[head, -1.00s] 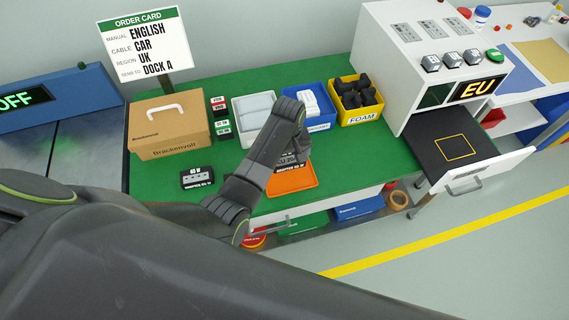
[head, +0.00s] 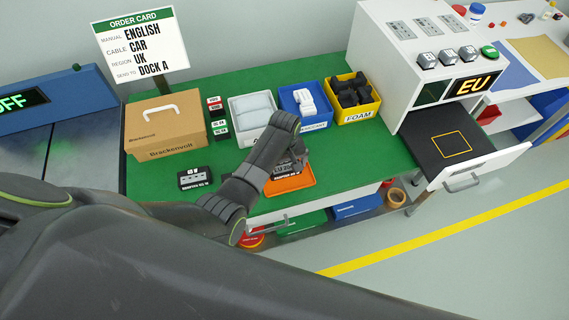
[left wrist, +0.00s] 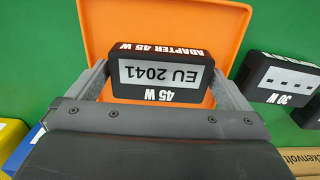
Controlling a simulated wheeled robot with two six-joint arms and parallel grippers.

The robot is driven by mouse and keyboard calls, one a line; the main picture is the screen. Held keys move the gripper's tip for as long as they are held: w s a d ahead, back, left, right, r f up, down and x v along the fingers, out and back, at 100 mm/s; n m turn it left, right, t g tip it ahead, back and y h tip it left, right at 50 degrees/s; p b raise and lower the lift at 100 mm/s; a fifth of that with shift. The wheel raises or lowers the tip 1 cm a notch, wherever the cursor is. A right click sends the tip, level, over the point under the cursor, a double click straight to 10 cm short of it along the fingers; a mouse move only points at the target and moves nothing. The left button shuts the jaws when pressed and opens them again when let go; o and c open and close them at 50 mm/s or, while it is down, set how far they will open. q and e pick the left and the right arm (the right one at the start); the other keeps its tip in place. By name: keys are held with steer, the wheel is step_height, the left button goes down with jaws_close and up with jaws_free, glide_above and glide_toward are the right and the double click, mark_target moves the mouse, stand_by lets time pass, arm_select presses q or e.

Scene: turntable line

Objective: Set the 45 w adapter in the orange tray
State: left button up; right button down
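The 45 W adapter (left wrist: 163,75) is a black block with a pale label reading EU 2041. It is between the two fingers of my left gripper (left wrist: 163,72), which appear closed on its sides. In the head view the adapter (head: 287,169) is over the orange tray (head: 296,185), partly hidden by my left gripper (head: 292,152). The tray's orange floor (left wrist: 205,20) shows behind the adapter in the left wrist view. I cannot tell whether the adapter touches the tray. My right gripper is not in view.
A 30 W adapter (head: 195,178) lies on the green table left of the tray. Behind are a cardboard box (head: 165,130), a white tray (head: 238,112), a blue bin (head: 318,122) and a yellow foam bin (head: 358,116).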

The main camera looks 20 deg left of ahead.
mark_target(284, 166)
arm_select(q)
steer(key=shift+r, duration=0.6)
step_height(284, 166, up, 11)
steer(key=shift+r, duration=0.1)
stand_by(0.4)
